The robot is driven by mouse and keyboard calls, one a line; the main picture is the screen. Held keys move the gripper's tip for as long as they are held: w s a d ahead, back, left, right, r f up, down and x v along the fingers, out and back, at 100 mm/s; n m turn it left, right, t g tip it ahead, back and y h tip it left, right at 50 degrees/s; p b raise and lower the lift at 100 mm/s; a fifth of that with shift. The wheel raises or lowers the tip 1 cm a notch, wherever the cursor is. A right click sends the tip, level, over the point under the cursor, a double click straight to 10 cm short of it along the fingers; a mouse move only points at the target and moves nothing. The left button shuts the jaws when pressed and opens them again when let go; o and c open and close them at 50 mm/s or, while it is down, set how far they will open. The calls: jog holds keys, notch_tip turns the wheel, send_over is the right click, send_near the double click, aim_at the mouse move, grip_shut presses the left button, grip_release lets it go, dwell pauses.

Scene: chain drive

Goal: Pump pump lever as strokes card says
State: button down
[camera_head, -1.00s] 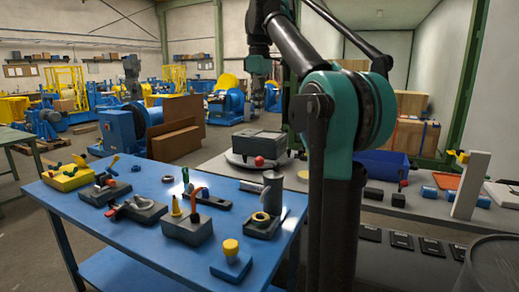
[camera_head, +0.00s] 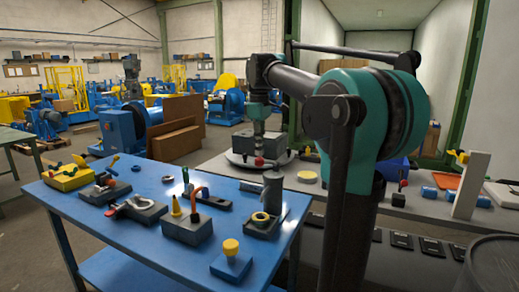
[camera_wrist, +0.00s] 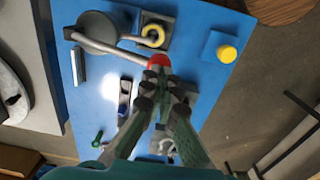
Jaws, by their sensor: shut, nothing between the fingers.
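The pump is a grey cylinder (camera_head: 273,188) at the right rear edge of the blue table; it also shows in the wrist view (camera_wrist: 97,30). Its pale lever (camera_wrist: 120,51) runs out to a red ball knob (camera_wrist: 158,61), which also shows in the head view (camera_head: 259,161). My gripper (camera_wrist: 161,88) is shut and empty, with its tips close by the red knob. It hangs over the knob in the head view (camera_head: 259,151); I cannot tell whether it touches. I cannot make out a strokes card.
A grey bench (camera_head: 312,187) lies behind.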

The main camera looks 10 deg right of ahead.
jog(key=shift+f, duration=0.15)
jog(key=s+a+f+t+h, duration=0.2)
jog(key=s+f+t, duration=0.1)
jog(key=f, duration=0.4)
jog(key=shift+f+t+h, duration=0.4)
jog(key=shift+a, duration=0.1)
